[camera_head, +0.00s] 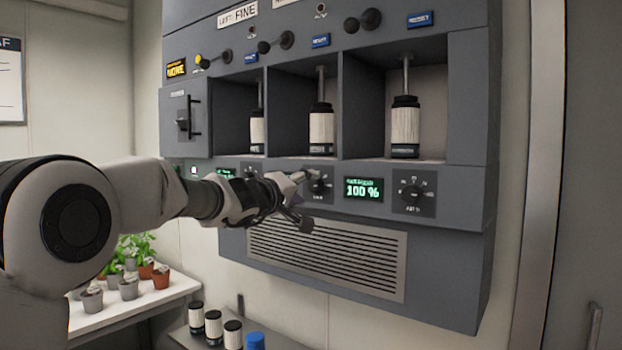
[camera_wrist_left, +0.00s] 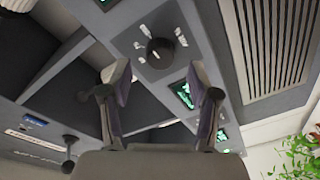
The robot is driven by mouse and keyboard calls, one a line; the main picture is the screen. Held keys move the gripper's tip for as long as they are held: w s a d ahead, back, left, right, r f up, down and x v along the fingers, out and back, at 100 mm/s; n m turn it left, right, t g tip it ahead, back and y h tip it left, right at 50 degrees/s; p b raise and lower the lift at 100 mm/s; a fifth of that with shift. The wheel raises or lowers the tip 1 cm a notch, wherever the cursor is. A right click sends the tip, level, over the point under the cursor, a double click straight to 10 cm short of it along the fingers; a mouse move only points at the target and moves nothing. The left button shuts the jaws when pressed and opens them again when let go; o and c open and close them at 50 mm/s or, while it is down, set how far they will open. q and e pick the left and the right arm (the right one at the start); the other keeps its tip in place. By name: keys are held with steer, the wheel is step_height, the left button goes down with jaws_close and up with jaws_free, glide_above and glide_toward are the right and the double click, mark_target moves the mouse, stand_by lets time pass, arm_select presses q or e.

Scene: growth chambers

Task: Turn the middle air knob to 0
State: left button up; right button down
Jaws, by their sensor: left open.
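The middle air knob is a dark round dial (camera_head: 319,186) on a square plate in the control strip, partly covered by my left gripper in the head view. The left wrist view shows what looks like the same knob (camera_wrist_left: 160,52), with pale scale marks around it. My left gripper (camera_head: 303,200) is open in front of the strip, beside the middle knob. In the wrist view its two fingertips (camera_wrist_left: 160,84) are apart, with the knob beyond them and nothing between them. The knob's pointer setting is too small to read. My right gripper is not in view.
A green display (camera_head: 363,189) reads 100 %, and the right knob (camera_head: 413,191) is beside it. Three bays above hold white and black canisters (camera_head: 405,127). A vent grille (camera_head: 330,255) is below. Potted plants (camera_head: 129,287) stand on a white table at lower left.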

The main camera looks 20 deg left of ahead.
mark_target(313, 186)
arm_select(q)
steer(key=x, duration=0.1)
steer(key=p+x, duration=0.1)
steer(key=x, duration=0.1)
steer(key=shift+d+r+p, duration=0.2)
steer(key=shift+r+p, duration=0.05)
steer(key=shift+p, duration=0.15)
steer(key=shift+w+a+f, duration=0.1)
steer(key=shift+w+a, duration=0.05)
steer(key=shift+w, duration=0.05)
steer(key=shift+a+f, duration=0.15)
steer(key=shift+d, duration=0.25)
steer(key=c, duration=1.2)
steer(key=shift+o, duration=0.2)
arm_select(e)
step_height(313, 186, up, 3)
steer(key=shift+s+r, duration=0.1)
